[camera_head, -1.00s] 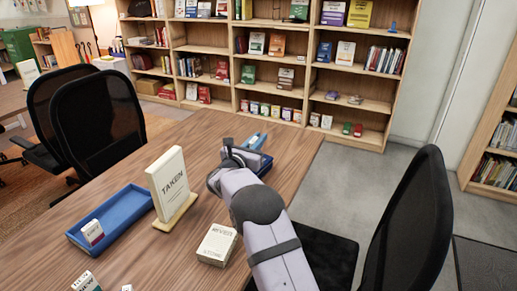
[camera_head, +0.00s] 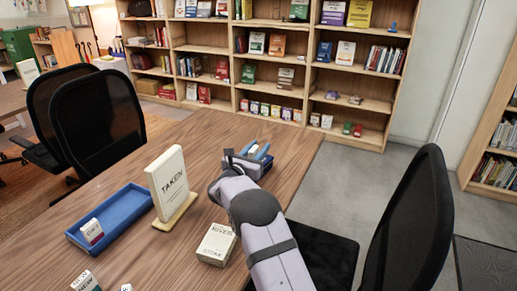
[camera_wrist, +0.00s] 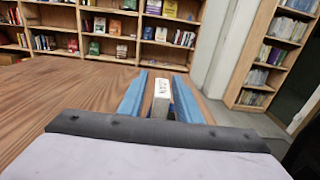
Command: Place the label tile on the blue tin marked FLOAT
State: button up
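My gripper (camera_head: 257,151) is over the far right end of the wooden table. In the wrist view its two blue fingers (camera_wrist: 160,80) stand apart, with wood showing between the left finger and a pale upright piece with dark lettering (camera_wrist: 161,90). That piece stands between the fingers, nearer the right one; its lettering is too small to read, so I cannot tell if it is the label tile. A bit of blue (camera_wrist: 172,112) shows low beside it, mostly hidden. I cannot read FLOAT anywhere.
A pale lettered box (camera_head: 216,245) lies near my arm. A black chair (camera_head: 415,215) is at the right, bookshelves (camera_head: 300,75) behind. The table's left middle is clear.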

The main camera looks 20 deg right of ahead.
aim_at(251, 156)
jog(key=shift+a+r, duration=0.1)
jog(key=shift+r, duration=0.1)
jog(key=v, duration=1.2)
jog(key=s+d+f+m+g, duration=0.1)
jog(key=s+d+m+g, duration=0.1)
jog(key=s, duration=0.1)
jog(key=s+d+f+m+g, duration=0.1)
jog(key=s+d+m+g, duration=0.1)
jog(key=s, duration=0.1)
jog(key=s+d+f+m+g, duration=0.2)
jog(key=s+d, duration=0.1)
jog(key=s, duration=0.1)
jog(key=s+a+f+m+g+y, duration=0.1)
jog(key=s+f+m+g+y, duration=0.2)
jog(key=s, duration=0.4)
jog(key=s+a+f+m+g+y, duration=0.1)
jog(key=s+f+m+g+y, duration=0.15)
jog(key=s+m, duration=0.35)
jog(key=s+a+f+m+g+y, duration=0.1)
jog(key=s+f+m+y, duration=0.15)
jog(key=s, duration=0.65)
jog(key=s+a+f+m+y, duration=0.2)
jog(key=s+a+m+y, duration=0.2)
jog(key=s+a+m, duration=0.3)
jog(key=a+m, duration=0.2)
jog(key=shift+s+a+f+y, duration=0.2)
jog(key=shift+s+a+y, duration=0.05)
jog(key=shift+y, duration=0.15)
